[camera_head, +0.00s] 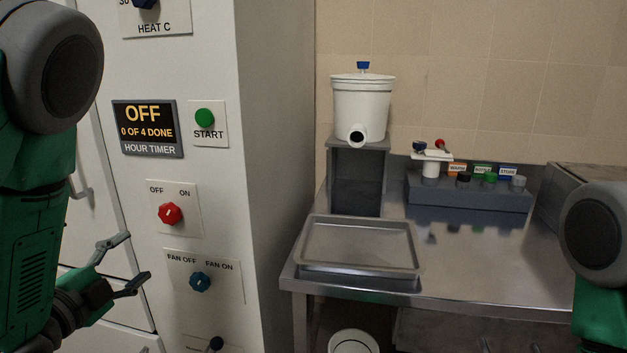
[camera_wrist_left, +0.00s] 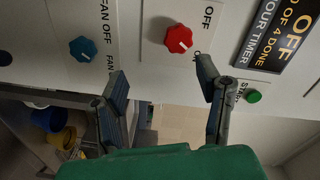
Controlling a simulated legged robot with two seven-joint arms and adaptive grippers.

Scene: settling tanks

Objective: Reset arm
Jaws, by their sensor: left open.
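My left gripper (camera_head: 130,262) is at the left of the head view, in front of the white cabinet (camera_head: 233,40). Its fingers are spread apart with nothing between them, and the left wrist view shows the same open fingers (camera_wrist_left: 165,95). The red OFF/ON knob (camera_head: 170,213) and the blue fan knob (camera_head: 200,281) are on the panel to the right of the gripper, apart from it. The red knob (camera_wrist_left: 178,38) and the blue knob (camera_wrist_left: 83,48) also show beyond the fingers in the left wrist view. My right gripper is out of view; only part of the right arm shows.
A display (camera_head: 147,128) reads OFF, 0 OF 4 DONE, beside a green START button (camera_head: 205,118). A steel table (camera_head: 470,262) at right holds a tray (camera_head: 418,270), a white spouted pot (camera_head: 361,105) on a stand, and a grey rack (camera_head: 470,195) with several small items.

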